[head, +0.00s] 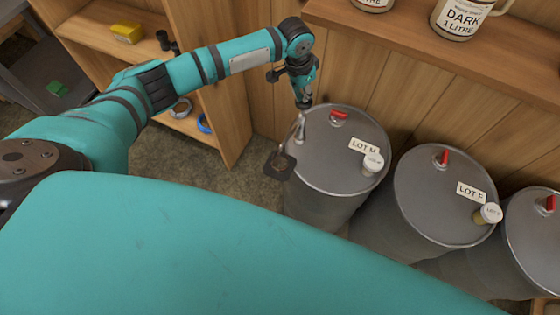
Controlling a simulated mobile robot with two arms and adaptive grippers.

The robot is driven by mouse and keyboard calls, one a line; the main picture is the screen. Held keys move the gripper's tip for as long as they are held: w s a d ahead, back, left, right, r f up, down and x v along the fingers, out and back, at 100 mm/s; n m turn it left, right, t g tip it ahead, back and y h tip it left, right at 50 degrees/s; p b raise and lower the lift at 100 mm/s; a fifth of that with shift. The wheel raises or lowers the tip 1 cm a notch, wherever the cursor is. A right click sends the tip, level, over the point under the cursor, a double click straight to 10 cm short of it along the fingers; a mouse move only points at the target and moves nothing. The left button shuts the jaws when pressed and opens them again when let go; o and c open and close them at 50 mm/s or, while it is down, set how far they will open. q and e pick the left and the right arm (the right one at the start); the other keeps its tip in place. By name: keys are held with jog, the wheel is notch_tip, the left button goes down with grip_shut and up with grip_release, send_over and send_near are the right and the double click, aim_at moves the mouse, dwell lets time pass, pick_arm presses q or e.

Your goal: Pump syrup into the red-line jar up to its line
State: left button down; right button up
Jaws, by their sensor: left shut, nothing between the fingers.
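My left gripper (305,100) is shut and empty, pointing down over the rim of the grey drum labelled LOT M (325,150). Just below its fingertips a thin metal spout or rod (300,127) stands at the drum's left edge; I cannot tell whether they touch. A dark plate with a hole (279,165) sticks out beside the drum under it. The LOT M drum has a red handle (338,117) and a small white-capped sample jar (373,162) on its lid. No jar with a red line can be made out. My right gripper is out of view.
A drum labelled LOT F (430,190) and a third drum (535,230) stand to the right. A wall shelf (400,30) above holds a jug marked DARK (462,20). A wooden shelf unit (235,110) stands behind my left arm. Carpeted floor (215,185) is clear left of the drums.

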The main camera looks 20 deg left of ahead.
aim_at(303, 103)
pick_arm(q)
jog(key=shift+s+f+b, duration=0.1)
jog(key=shift+f+b, duration=0.7)
jog(key=shift+f, duration=1.1)
jog(key=shift+r, duration=0.1)
notch_tip(303, 103, up, 5)
jog(key=p, duration=0.5)
jog(key=shift+p, duration=0.3)
